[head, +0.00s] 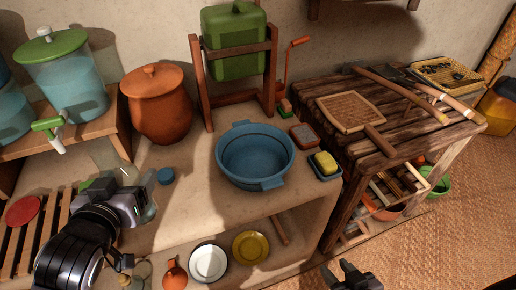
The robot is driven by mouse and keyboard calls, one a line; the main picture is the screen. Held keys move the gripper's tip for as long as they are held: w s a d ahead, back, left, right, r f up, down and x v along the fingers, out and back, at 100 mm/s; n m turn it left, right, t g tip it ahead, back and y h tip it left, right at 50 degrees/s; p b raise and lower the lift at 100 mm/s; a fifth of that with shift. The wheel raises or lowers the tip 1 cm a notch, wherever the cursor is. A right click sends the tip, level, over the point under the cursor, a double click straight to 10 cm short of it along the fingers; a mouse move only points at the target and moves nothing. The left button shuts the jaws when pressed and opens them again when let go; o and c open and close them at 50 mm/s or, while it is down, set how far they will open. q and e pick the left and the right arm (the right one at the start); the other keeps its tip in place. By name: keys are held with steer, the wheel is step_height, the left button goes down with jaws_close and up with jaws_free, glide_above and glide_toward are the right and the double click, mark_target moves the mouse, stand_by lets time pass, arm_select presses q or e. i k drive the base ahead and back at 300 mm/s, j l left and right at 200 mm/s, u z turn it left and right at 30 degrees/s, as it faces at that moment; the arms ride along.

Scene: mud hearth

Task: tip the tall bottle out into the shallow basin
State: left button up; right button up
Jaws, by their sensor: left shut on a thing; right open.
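The shallow basin (238,174) is blue with two side handles and stands on the clay counter in the middle of the head view. My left gripper (138,204) is at the left, over the counter, and is shut on a clear, see-through bottle (150,208). The gripper hides much of the bottle, so its tilt and contents are hard to tell. The bottle is left of the basin and apart from it. My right gripper (352,276) is open and empty at the bottom edge, low and right of the counter.
A clay pot (157,105) and a green can in a wooden stand (235,45) are behind. A yellow sponge (325,162) is right of the basin, beside a wooden table (330,130). Plates (208,262) sit on the lower shelf.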

mark_target(254, 157)
steer(key=k+l+z, duration=0.15)
steer(key=l, duration=0.55)
steer(key=l+z, duration=0.15)
steer(key=l, duration=0.55)
